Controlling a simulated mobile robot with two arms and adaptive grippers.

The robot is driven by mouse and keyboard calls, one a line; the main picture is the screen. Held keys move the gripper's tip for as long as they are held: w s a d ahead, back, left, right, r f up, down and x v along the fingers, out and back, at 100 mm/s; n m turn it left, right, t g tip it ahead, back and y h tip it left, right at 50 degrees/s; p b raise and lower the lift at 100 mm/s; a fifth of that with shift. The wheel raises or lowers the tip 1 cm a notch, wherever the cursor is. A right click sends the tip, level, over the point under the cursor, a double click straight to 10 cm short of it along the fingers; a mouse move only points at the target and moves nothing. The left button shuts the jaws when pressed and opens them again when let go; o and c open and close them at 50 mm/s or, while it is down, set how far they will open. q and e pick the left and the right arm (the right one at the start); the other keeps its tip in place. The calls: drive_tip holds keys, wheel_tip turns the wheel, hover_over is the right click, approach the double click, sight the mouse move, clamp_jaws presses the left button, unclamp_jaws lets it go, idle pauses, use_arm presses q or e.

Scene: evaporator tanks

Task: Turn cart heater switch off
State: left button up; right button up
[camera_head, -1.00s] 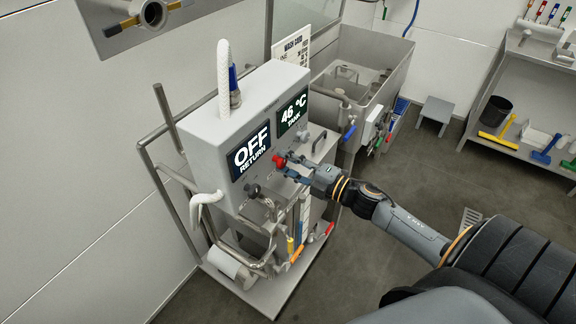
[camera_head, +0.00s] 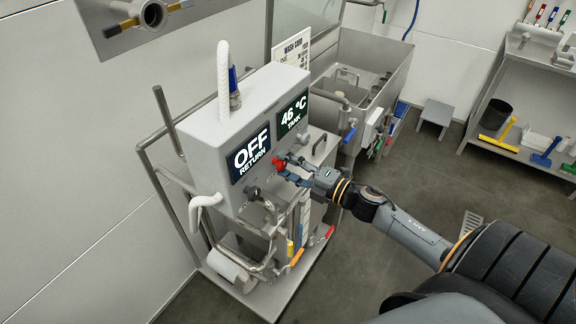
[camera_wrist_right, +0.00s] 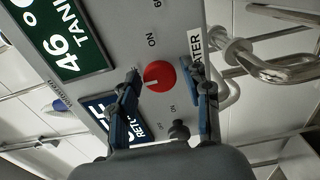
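The cart's control box (camera_head: 235,130) carries a red round knob (camera_head: 279,162) on its front. In the right wrist view the red knob (camera_wrist_right: 159,76) has a white mark pointing left in the picture. An "ON" label is above it, and a partly hidden label ending in "ATER" is to its right. My right gripper (camera_head: 287,168) is at the knob. In the wrist view its fingers (camera_wrist_right: 167,72) are apart, one on each side of the knob; the left fingertip is close to it, and contact is unclear. My left gripper is not in view.
The box has an "OFF RETURN" display (camera_head: 251,155) and a "46 °C TANK" display (camera_head: 293,113). A black knob (camera_head: 252,191) sits lower left of the red one. Pipes and coloured valve handles are below.

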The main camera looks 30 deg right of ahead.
idle(0.3)
drive_tip(key=v, duration=1.2)
drive_tip(key=s+d+f+m+g+h, duration=0.1)
drive_tip(key=s+f+m+g+h, duration=0.3)
drive_tip(key=f, duration=0.6)
drive_tip(key=s+d+f+m+t+h, duration=0.15)
drive_tip(key=f+m, duration=0.35)
drive_tip(key=f, duration=0.6)
drive_tip(key=s+d+f+m+g+h, duration=0.25)
drive_tip(key=f+m, duration=0.25)
drive_tip(key=f, duration=0.5)
drive_tip(key=s+a+f+m+g, duration=0.25)
drive_tip(key=s+a+f, duration=0.2)
drive_tip(key=f, duration=0.25)
drive_tip(key=s+a+f+m+g, duration=0.1)
drive_tip(key=s+a+f+g, duration=0.25)
drive_tip(key=s+f, duration=0.3)
drive_tip(key=s+a+f+m+g, duration=0.1)
drive_tip(key=s+a+f+g, duration=0.1)
drive_tip(key=s+a+f, duration=0.2)
drive_tip(key=s+a+f+m+g+y, duration=0.1)
drive_tip(key=s+a+f+m+g, duration=0.1)
drive_tip(key=s+a+f, duration=0.2)
drive_tip(key=s+a, duration=0.3)
drive_tip(key=s, duration=0.3)
drive_tip(key=shift+f+g, duration=0.3)
drive_tip(key=shift+f, duration=0.1)
